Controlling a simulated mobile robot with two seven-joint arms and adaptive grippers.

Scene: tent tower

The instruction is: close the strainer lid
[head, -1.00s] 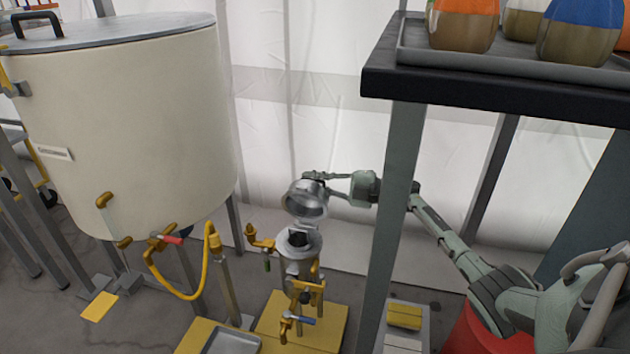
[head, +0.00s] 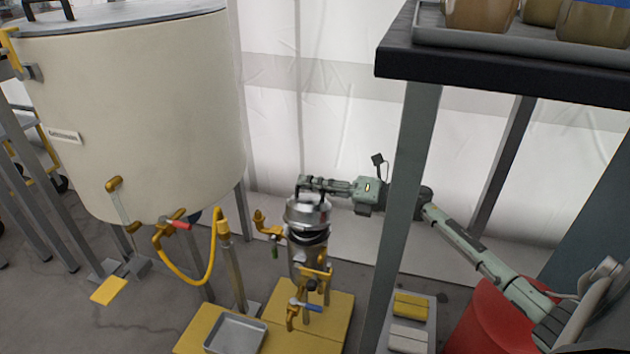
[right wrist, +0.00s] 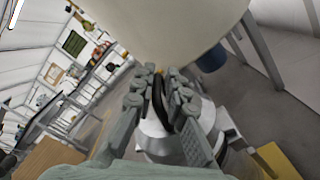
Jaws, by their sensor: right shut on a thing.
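The strainer (head: 309,262) is a metal cylinder with yellow valves and a blue-handled tap, standing on a yellow platform. Its silver lid (head: 307,213) is over the top of the body, slightly tilted, with a dark band showing under its rim. I cannot tell whether it is fully seated. My right gripper (head: 306,186) comes in from the right and is shut on the lid's dark handle. In the right wrist view the fingers (right wrist: 160,92) are around the black handle (right wrist: 158,100), with the silver lid (right wrist: 153,137) below. My left gripper is not in view.
A large cream tank (head: 130,110) stands at the left, with a yellow hose (head: 190,277) beside the strainer. A table with a dark edge (head: 480,83) and grey legs is at the right. A metal tray (head: 237,335) lies on the yellow platform (head: 325,325). A red drum (head: 478,325) is at lower right.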

